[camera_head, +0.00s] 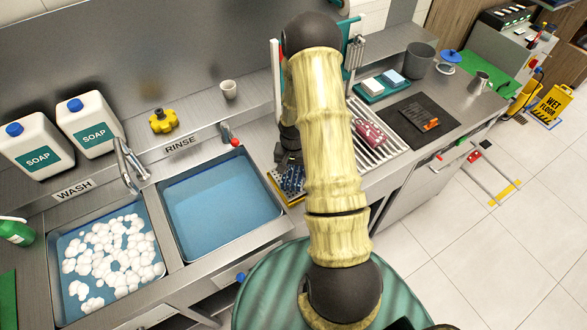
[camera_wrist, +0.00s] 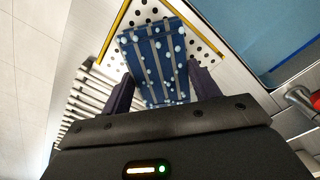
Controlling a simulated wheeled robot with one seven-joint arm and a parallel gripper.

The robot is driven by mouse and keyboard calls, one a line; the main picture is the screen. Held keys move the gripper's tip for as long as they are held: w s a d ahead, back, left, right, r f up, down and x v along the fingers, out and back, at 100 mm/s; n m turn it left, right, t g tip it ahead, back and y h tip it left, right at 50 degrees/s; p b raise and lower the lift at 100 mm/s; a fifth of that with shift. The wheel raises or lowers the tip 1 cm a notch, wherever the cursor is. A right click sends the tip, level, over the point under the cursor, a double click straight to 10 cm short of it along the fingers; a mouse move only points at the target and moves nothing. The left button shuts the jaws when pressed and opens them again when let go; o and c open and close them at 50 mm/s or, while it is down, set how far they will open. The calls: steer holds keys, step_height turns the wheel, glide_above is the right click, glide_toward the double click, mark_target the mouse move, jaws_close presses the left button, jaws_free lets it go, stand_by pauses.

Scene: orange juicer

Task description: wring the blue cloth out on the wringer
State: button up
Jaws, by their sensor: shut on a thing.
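The blue cloth (camera_wrist: 157,62) has pale stripes and white foam blobs on it. It also shows in the head view (camera_head: 291,178), partly hidden by my arm. My gripper (camera_wrist: 163,88) is shut on its near end, with one dark finger on each side. The cloth stretches out over a pale perforated plate with yellow edges (camera_wrist: 196,45), which seems to be the wringer. The plate's yellow edge shows in the head view (camera_head: 296,202), right of the rinse basin. I cannot tell whether the cloth touches the plate.
The rinse basin (camera_head: 256,215) holds blue water, with a red-tipped tap (camera_head: 229,135) behind it. The wash basin (camera_head: 152,214) with foam is further left. A slatted rack (camera_head: 391,148) with a pink item (camera_head: 370,131) is right of my arm.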

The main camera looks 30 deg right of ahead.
steer(key=shift+f+b, duration=0.6)
steer(key=shift+f, duration=0.2)
stand_by(0.8)
stand_by(0.5)
steer(key=shift+r+p, duration=2.35)
steer(key=shift+r, duration=1.25)
